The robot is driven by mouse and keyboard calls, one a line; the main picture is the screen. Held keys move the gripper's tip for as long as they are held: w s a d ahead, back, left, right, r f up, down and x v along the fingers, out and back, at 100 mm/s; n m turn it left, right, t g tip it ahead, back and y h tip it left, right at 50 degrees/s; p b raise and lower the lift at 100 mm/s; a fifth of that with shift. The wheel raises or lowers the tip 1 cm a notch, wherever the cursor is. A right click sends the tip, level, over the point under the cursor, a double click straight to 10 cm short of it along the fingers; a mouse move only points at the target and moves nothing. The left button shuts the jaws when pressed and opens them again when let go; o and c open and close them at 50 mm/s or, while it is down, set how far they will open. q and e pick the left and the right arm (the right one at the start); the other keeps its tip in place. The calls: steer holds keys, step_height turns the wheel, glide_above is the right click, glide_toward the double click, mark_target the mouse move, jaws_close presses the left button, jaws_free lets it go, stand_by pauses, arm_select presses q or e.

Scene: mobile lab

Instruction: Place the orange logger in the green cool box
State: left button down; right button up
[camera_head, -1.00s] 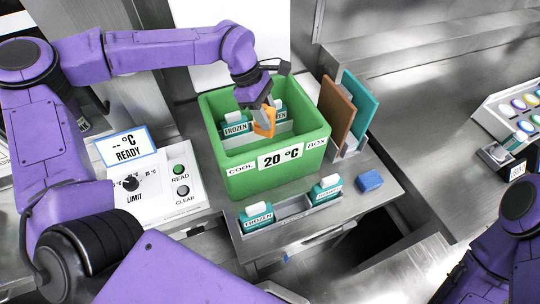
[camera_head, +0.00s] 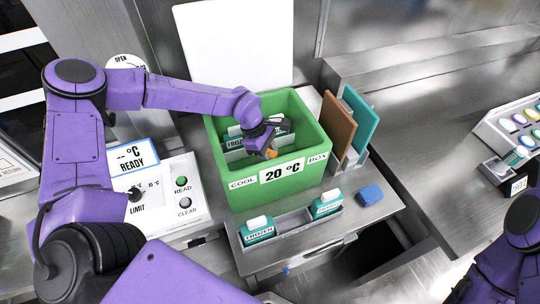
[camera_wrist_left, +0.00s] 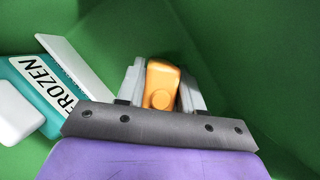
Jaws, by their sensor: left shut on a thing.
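The green cool box (camera_head: 240,190) stands open on the counter, labelled COOL BOX and 20 °C. My left gripper (camera_head: 268,150) reaches down inside it, close to the front wall. It is shut on the orange logger (camera_wrist_left: 160,85), which sits between the two fingers in the left wrist view. In the head view only a small orange bit of the logger (camera_head: 272,154) shows past the gripper. Whether the logger touches the box floor cannot be told. A teal FROZEN pack (camera_wrist_left: 38,85) lies beside the gripper inside the box. My right gripper is out of view.
Two more teal packs (camera_head: 257,230) stand in a metal tray in front of the box. A blue block (camera_head: 370,194) lies to their right. Brown (camera_head: 338,126) and teal (camera_head: 360,120) panels stand right of the box. A READY device (camera_head: 165,190) is at left.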

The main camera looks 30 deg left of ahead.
arm_select(q)
steer(key=shift+f, duration=0.2)
steer(key=c, duration=0.7)
jaws_free()
steer(key=shift+c, duration=0.2)
steer(key=shift+r, duration=0.25)
steer(key=shift+a+r, duration=0.15)
steer(key=shift+r, duration=0.15)
steer(key=b+v, duration=0.1)
steer(key=v, duration=1)
steer(key=shift+r+b, duration=0.2)
steer(key=shift+b, duration=0.15)
